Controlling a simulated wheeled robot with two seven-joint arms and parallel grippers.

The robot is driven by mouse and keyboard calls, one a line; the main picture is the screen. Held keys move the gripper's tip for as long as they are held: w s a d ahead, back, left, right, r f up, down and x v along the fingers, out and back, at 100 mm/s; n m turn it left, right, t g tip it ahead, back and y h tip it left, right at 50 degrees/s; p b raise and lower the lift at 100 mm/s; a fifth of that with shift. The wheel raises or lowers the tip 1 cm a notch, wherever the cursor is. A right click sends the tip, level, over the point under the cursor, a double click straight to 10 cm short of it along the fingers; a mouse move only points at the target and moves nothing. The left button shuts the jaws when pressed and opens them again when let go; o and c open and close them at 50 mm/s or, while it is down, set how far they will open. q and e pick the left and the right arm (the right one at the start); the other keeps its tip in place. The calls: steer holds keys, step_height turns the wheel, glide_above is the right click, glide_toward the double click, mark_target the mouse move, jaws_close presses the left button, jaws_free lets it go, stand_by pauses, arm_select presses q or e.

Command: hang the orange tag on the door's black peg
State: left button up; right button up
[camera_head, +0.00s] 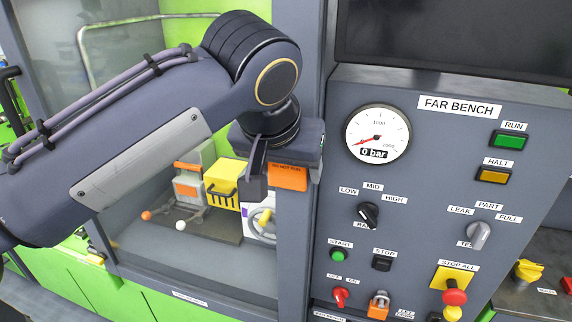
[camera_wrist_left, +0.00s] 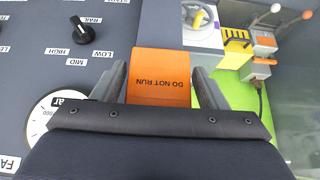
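The orange tag (camera_head: 288,177), marked DO NOT RUN, is in front of the grey door frame. In the left wrist view the tag (camera_wrist_left: 160,76) lies centred between the two fingers. The tag's upper end is hidden behind the gripper. I cannot make out the black peg in either view. My right gripper is not in view.
Right of the tag is the FAR BENCH panel (camera_head: 460,108) with a gauge (camera_head: 377,134), knobs, buttons and a red stop button (camera_head: 454,297). My left arm covers much of the upper left.

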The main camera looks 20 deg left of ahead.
arm_select(q)
steer(key=shift+o, duration=1)
steer(key=shift+w+f, duration=0.15)
steer(key=shift+f, duration=0.1)
